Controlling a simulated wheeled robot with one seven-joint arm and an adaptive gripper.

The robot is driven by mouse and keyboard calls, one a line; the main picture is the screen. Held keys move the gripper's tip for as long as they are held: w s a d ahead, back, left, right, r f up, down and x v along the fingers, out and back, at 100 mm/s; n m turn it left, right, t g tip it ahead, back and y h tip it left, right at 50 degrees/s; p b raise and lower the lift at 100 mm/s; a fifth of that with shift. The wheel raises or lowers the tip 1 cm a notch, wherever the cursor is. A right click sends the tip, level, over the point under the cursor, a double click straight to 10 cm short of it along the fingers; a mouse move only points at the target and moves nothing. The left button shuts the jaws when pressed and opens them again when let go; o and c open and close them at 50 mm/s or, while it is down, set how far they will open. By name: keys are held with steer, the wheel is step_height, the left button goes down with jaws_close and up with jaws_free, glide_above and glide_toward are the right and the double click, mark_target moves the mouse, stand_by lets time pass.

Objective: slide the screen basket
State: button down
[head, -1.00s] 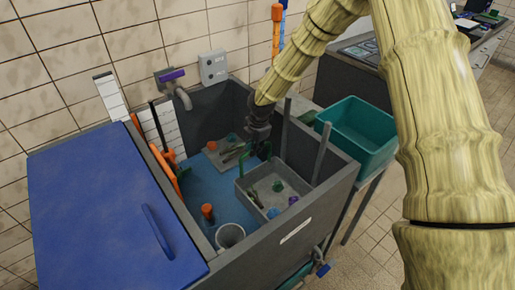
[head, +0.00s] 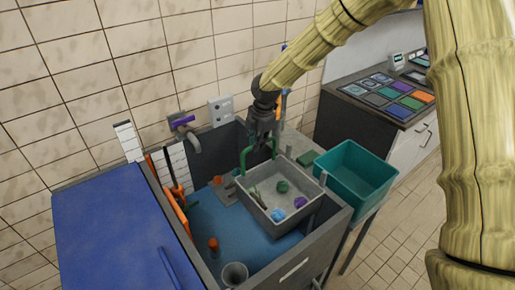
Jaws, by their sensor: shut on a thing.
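The screen basket (head: 266,225) is a grey, open square tray with a green handle (head: 244,156) arching at its far side. It holds a green piece, a purple piece, a light blue piece and some thin sticks. My gripper (head: 268,146) points down at the green handle and is shut on it. The fingertips are small and partly hidden against the handle. The basket sits high in the dark grey tank (head: 327,229), near its right wall, above the blue tank bottom (head: 226,226).
A teal bin (head: 354,178) stands just right of the tank. A blue lid (head: 110,235) covers the left part. A grey cup (head: 234,274) and orange-topped item (head: 213,245) stand in the tank. Orange-handled tools (head: 172,196) lean on its left wall.

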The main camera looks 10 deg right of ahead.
steer(key=shift+r+p, duration=0.55)
steer(key=shift+r, duration=1.25)
steer(key=c, duration=1.5)
jaws_free()
steer(key=shift+o, duration=0.2)
step_height(320, 180, up, 12)
steer(key=s+d, duration=0.1)
steer(key=s, duration=0.1)
steer(key=shift+f, duration=0.2)
steer(key=shift+s+f, duration=0.1)
